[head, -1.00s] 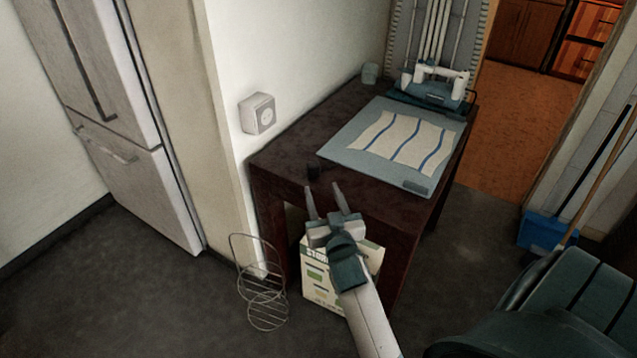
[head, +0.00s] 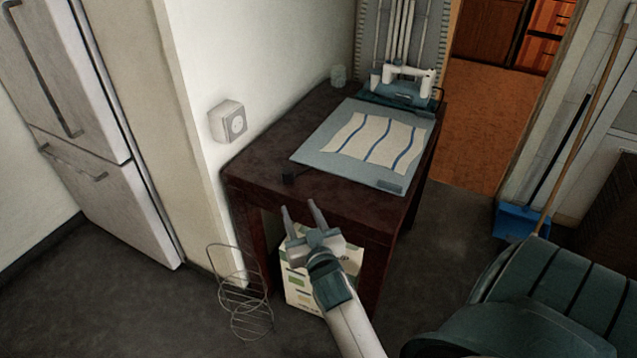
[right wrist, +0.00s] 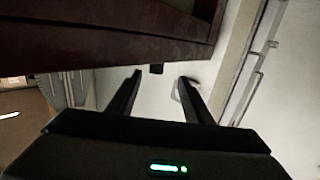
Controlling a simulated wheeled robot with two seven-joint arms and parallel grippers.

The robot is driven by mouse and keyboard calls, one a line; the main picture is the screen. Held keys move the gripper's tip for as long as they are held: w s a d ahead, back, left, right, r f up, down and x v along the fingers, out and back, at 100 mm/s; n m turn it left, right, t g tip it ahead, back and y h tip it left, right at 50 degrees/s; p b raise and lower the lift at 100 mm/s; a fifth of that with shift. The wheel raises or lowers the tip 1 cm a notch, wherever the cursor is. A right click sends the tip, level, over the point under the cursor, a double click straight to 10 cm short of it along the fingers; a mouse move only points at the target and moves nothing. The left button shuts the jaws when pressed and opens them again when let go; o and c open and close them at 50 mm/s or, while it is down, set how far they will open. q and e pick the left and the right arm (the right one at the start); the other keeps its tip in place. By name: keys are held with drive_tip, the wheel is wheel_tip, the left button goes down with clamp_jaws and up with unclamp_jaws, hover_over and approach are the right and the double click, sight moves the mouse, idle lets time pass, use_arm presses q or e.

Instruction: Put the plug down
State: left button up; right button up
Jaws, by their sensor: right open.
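In the right wrist view a small dark block, likely the same plug (right wrist: 156,69), shows at the table's edge, beyond the fingers. My right gripper (head: 301,208) is open and empty, in front of the table's front edge and apart from the plug. Its two fingers (right wrist: 158,84) also show spread in the right wrist view. A wall socket (head: 228,122) is on the white wall left of the table. My left gripper is not in view.
A blue-grey mat with a striped cloth (head: 380,140) covers much of the tabletop. A white and teal device (head: 403,85) stands at the back. A carton (head: 300,285) and a wire rack (head: 243,300) are on the floor. A dark green chair (head: 530,290) is at right.

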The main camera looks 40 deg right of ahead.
drive_tip(key=s+a+f+n+g+y, duration=0.1)
drive_tip(key=s+a+f+g+y, duration=0.15)
drive_tip(key=f, duration=0.55)
drive_tip(key=s+a+f+n+g+y, duration=0.1)
drive_tip(key=s+a+f+g, duration=0.1)
drive_tip(key=s+a+f, duration=0.35)
drive_tip(key=s+a+f+n+g+y, duration=0.1)
drive_tip(key=s+f+g, duration=0.1)
drive_tip(key=f, duration=0.8)
drive_tip(key=s+a+f+n+g+y, duration=0.1)
drive_tip(key=s+a+f+g, duration=0.2)
drive_tip(key=s+f, duration=0.3)
drive_tip(key=s+a+f+n+g+y, duration=0.1)
drive_tip(key=s+a+f+g, duration=0.3)
drive_tip(key=s, duration=0.9)
wheel_tip(320, 180, down, 3)
drive_tip(key=shift+s+a+n, duration=0.2)
drive_tip(key=shift+s+n, duration=0.2)
drive_tip(key=shift+n, duration=0.2)
drive_tip(key=shift+y, duration=0.25)
drive_tip(key=shift+w, duration=0.1)
